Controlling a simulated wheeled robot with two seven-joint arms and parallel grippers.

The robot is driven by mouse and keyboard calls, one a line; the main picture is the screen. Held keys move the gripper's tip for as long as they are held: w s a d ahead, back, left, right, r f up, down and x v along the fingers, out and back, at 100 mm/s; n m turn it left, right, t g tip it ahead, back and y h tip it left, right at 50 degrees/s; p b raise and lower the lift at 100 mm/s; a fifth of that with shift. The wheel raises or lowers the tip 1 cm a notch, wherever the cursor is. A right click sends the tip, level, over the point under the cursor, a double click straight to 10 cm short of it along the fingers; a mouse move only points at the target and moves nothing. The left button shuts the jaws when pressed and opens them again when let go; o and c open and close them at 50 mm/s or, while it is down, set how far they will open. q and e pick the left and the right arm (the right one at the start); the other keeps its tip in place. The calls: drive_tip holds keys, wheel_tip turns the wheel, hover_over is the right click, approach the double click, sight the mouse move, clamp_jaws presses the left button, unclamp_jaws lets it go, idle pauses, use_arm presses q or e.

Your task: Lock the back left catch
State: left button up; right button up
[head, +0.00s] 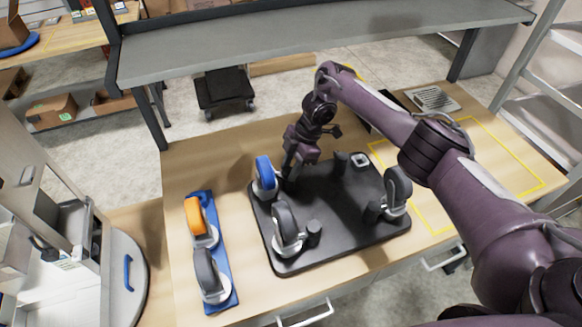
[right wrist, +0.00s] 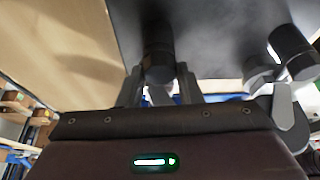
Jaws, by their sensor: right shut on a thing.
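A black board (head: 335,225) lies on the wooden table, with wheels at several of its corners. A blue wheel (head: 265,176) stands at the back left corner. My right gripper (head: 290,172) reaches down just right of it. In the right wrist view, my right gripper (right wrist: 159,85) is shut on a dark upright cylinder, the back left catch (right wrist: 158,48), with a finger on each side. The head view mostly hides this catch behind the gripper, and I cannot tell which way it is turned. My left gripper is not in view.
Grey wheels stand at the board's front left (head: 286,228) and right (head: 397,186), each beside a dark catch. The back right corner has a small grey fitting (head: 360,160). A blue tray (head: 222,262) with an orange and a grey wheel lies left.

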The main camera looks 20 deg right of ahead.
drive_tip(key=shift+w+n+g+b, duration=0.25)
drive_tip(key=shift+n+b, duration=0.4)
drive_tip(key=shift+n, duration=0.35)
drive_tip(key=n+g+h+b, duration=0.1)
drive_tip(key=n+b, duration=0.2)
drive_tip(key=b, duration=0.1)
drive_tip(key=shift+f+b, duration=0.1)
drive_tip(key=shift+b, duration=0.25)
drive_tip(key=shift+a+n+g+b, duration=0.1)
drive_tip(key=shift+n+g+b, duration=0.25)
drive_tip(key=shift+n+b, duration=0.45)
drive_tip(key=shift+n, duration=0.4)
drive_tip(key=shift+s+a+n+g+h+b, duration=0.1)
drive_tip(key=shift+n+g+h+b, duration=0.2)
drive_tip(key=shift+n, duration=0.1)
drive_tip(key=o, duration=1)
